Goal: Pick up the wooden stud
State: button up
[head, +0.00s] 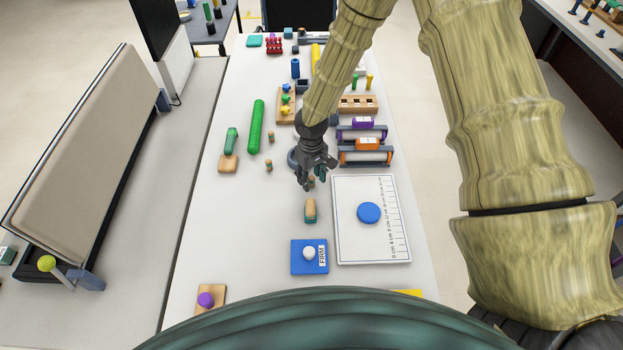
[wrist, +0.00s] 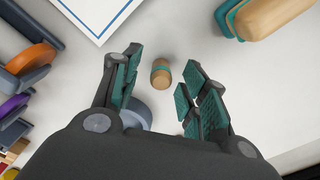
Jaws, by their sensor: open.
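The wooden stud (wrist: 161,72) is a short tan cylinder with a teal band around its middle. In the wrist view it shows between the two spread fingers of my gripper (wrist: 163,88), with clear space on both sides. My gripper is open and holds nothing. In the head view my gripper (head: 314,174) is above the white table, and the stud (head: 311,181) is small and partly hidden by the fingers there. I cannot tell the exact height between fingertips and stud.
A wood-and-teal block (head: 310,210) lies just nearer on the table. A white board with a blue disc (head: 369,213) is at right. Orange and purple framed pieces (head: 366,145) stand behind it. Two similar small studs (head: 269,165) are at left, beside a green cylinder (head: 256,127).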

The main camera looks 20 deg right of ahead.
jog(key=shift+f, duration=0.65)
jog(key=c, duration=0.8)
jog(key=shift+r, duration=0.1)
jog(key=shift+c, duration=0.2)
